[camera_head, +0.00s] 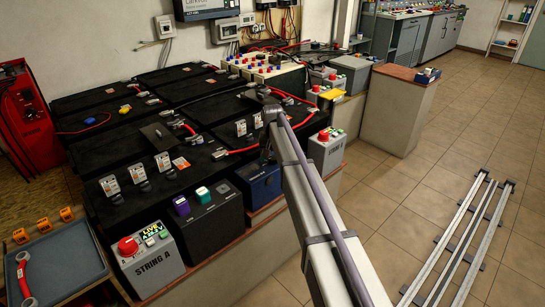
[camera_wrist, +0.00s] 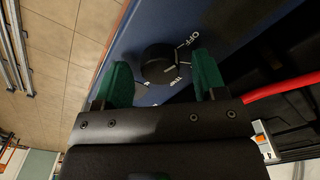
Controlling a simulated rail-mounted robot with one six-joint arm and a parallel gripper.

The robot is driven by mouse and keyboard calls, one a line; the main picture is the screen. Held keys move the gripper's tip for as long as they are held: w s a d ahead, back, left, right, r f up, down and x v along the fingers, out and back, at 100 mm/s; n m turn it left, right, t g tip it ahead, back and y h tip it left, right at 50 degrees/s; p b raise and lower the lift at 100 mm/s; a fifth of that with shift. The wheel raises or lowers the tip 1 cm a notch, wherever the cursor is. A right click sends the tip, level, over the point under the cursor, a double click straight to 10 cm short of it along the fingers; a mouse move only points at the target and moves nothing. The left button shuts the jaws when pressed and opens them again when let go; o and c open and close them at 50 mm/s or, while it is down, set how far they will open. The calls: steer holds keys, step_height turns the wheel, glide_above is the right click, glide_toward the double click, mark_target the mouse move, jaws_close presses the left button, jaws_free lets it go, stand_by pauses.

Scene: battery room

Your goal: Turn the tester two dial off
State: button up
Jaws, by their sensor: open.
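A round black dial (camera_wrist: 156,58) sits on a blue panel (camera_wrist: 150,20) in the wrist view. White lettering reading OFF (camera_wrist: 187,41) is at its upper right, and another small white label is at its lower right. Which mark the dial points to is not clear. My gripper (camera_wrist: 163,70) is open, with one green finger on each side of the dial; contact cannot be told. In the head view a dark blue box (camera_head: 263,190), probably the tester, stands under the end of my arm. The arm hides its top and my gripper there.
Black battery blocks (camera_head: 110,150) with red cables lie left of and behind the blue box. A grey box with a red button (camera_head: 327,150) stands close on its right. A grey STRING A box (camera_head: 148,255) stands at the front left. Metal rails (camera_head: 465,235) lie on the floor.

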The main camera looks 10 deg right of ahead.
mark_target(273, 157)
step_height(273, 157, up, 11)
steer(key=p, duration=1)
steer(key=shift+f, duration=0.15)
